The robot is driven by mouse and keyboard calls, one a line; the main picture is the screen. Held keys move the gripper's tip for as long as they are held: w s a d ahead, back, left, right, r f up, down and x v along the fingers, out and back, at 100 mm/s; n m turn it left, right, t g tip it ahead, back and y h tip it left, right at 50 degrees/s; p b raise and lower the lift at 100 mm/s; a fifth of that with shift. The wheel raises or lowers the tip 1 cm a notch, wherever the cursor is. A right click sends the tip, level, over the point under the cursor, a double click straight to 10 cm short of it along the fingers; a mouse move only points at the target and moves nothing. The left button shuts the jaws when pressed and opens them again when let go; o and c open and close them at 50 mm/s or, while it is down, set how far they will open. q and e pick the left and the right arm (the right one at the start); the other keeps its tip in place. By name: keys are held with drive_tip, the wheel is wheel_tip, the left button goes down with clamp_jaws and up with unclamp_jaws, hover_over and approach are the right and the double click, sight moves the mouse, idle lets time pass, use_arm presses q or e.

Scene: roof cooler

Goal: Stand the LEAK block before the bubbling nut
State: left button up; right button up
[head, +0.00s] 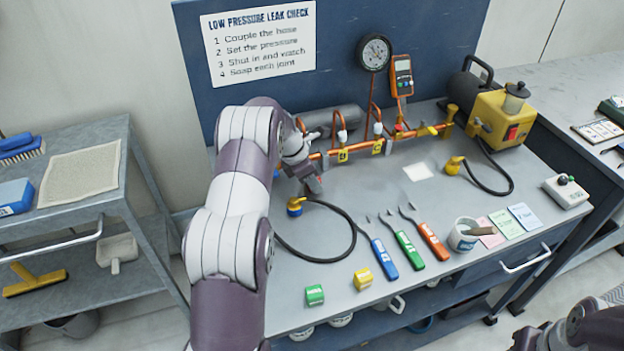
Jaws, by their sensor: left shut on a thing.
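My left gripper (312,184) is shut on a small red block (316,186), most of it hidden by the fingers. I cannot read its label. It is held low over the bench, in front of the left part of the copper pipe (400,136). The pipe carries nuts and yellow tags (343,155); I cannot make out which nut bubbles. A green block (315,295) and a yellow block (363,279) stand at the bench's front edge. Part of my right arm shows at the bottom right; its jaws are not clear.
A hose with a yellow-and-blue end (295,206) lies just below the left gripper. A soap pot (464,235), colored cards (507,222) and a yellow pump (503,120) are at right. A white square (418,172) lies on bare bench.

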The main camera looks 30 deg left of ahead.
use_arm(q)
drive_tip(key=o, duration=1)
drive_tip(key=shift+f, duration=0.15)
drive_tip(key=p+v, duration=0.2)
drive_tip(key=v, duration=1)
drive_tip(key=s+d+m+y, duration=0.1)
drive_tip(key=s+d+m, duration=0.5)
drive_tip(key=s+m, duration=0.2)
drive_tip(key=s+d+m+g+y, duration=0.1)
drive_tip(key=s+d+m, duration=0.6)
drive_tip(key=m, duration=0.3)
drive_tip(key=s+d+m+g, duration=0.1)
drive_tip(key=s+d+m, duration=0.6)
drive_tip(key=s+m, duration=0.1)
drive_tip(key=shift+s+d+f+m+y+b, duration=0.15)
drive_tip(key=shift+s+f+m+y+b, duration=0.2)
drive_tip(key=shift+m, duration=0.45)
drive_tip(key=shift+s+d+f+m, duration=0.1)
drive_tip(key=shift+s+f+m, duration=0.05)
drive_tip(key=shift+m, duration=0.15)
